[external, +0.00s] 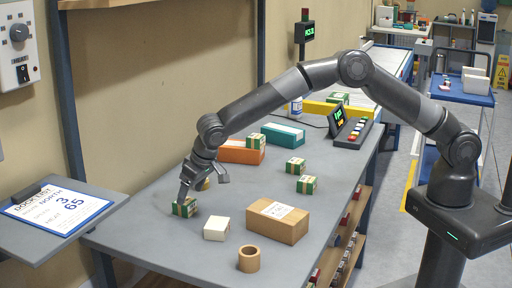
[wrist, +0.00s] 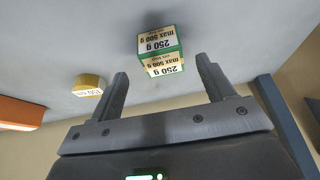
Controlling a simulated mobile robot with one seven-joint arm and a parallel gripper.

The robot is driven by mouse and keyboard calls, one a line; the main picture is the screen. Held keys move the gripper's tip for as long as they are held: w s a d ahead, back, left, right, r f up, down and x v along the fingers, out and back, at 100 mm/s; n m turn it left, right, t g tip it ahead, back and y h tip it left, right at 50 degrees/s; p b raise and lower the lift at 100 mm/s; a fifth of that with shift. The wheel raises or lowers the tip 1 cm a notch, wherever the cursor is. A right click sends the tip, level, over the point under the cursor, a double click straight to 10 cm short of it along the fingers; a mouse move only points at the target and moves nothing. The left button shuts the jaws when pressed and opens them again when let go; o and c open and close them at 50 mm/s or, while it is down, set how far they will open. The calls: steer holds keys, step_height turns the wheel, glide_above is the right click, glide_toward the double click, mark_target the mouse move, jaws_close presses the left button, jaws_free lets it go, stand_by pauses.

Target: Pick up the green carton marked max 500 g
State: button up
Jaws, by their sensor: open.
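A small green carton (external: 184,207) stands on the grey table near its left end. In the wrist view the carton (wrist: 161,51) shows white labels reading "250 g" and "max 500 g". My gripper (external: 203,184) is low over the table close to this carton. In the wrist view my gripper (wrist: 162,72) is open, with the carton in line with the gap, beyond the fingertips. Nothing is held. Other green cartons stand farther along the table, at the middle (external: 295,166), nearer the front (external: 307,184) and by the orange box (external: 256,141); their labels are too small to read.
A small yellow block (wrist: 89,85) sits to the left of the carton in the wrist view. A white box (external: 216,228), a brown carton (external: 278,221) and a cardboard ring (external: 249,259) stand on the grey table (external: 160,254). An orange box (external: 240,152) lies behind.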

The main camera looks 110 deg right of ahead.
mark_target(189, 207)
steer(key=shift+w+x, duration=0.15)
steer(key=shift+x, duration=1.2)
steer(key=shift+w+x, duration=0.15)
steer(key=shift+x, duration=1.2)
steer(key=shift+d+r, duration=0.15)
steer(key=shift+c, duration=0.2)
steer(key=c, duration=1.2)
steer(key=shift+r, duration=0.1)
